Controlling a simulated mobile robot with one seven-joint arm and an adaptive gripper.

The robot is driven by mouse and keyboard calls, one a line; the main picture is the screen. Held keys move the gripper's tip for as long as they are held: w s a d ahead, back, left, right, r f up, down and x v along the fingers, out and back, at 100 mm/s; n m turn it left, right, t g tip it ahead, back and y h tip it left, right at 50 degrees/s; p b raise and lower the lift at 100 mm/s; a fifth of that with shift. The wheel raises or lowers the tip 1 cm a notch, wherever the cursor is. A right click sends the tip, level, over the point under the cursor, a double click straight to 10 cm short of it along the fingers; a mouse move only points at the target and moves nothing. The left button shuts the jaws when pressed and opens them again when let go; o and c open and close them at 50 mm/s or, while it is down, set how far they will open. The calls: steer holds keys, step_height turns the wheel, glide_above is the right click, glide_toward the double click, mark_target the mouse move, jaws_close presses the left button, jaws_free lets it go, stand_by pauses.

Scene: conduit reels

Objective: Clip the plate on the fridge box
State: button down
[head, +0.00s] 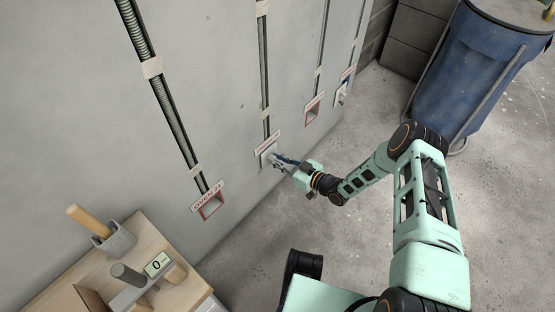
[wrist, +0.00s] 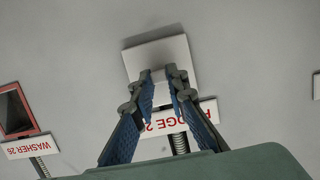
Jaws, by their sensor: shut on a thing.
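The white plate (wrist: 160,62) is in front of my gripper (wrist: 160,76) in the wrist view, which is shut on it, with the fingertips at its middle. In the head view the plate (head: 267,154) and my gripper (head: 282,160) are at the wall just below the fridge label (head: 267,141). The fridge label (wrist: 204,112) also shows in the wrist view, upside down and partly behind the fingers. The fridge box is hidden behind the plate. A dark strip shows along one plate edge; I cannot tell whether the plate is seated or slightly off the wall.
An open red-rimmed box (head: 211,206) is on the wall to the left, and another (head: 313,109) to the right. The washer label (wrist: 33,147) shows in the wrist view. A wooden bench (head: 66,266) stands at lower left, a blue bin (head: 465,75) at upper right.

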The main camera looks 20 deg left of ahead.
steer(key=shift+w+a+r, duration=0.1)
steer(key=shift+a, duration=0.05)
steer(key=c, duration=1.8)
jaws_free()
steer(key=shift+o, duration=1.1)
steer(key=f+v, duration=0.1)
steer(key=v, duration=0.6)
steer(key=shift+f, duration=0.4)
steer(key=shift+d, duration=0.3)
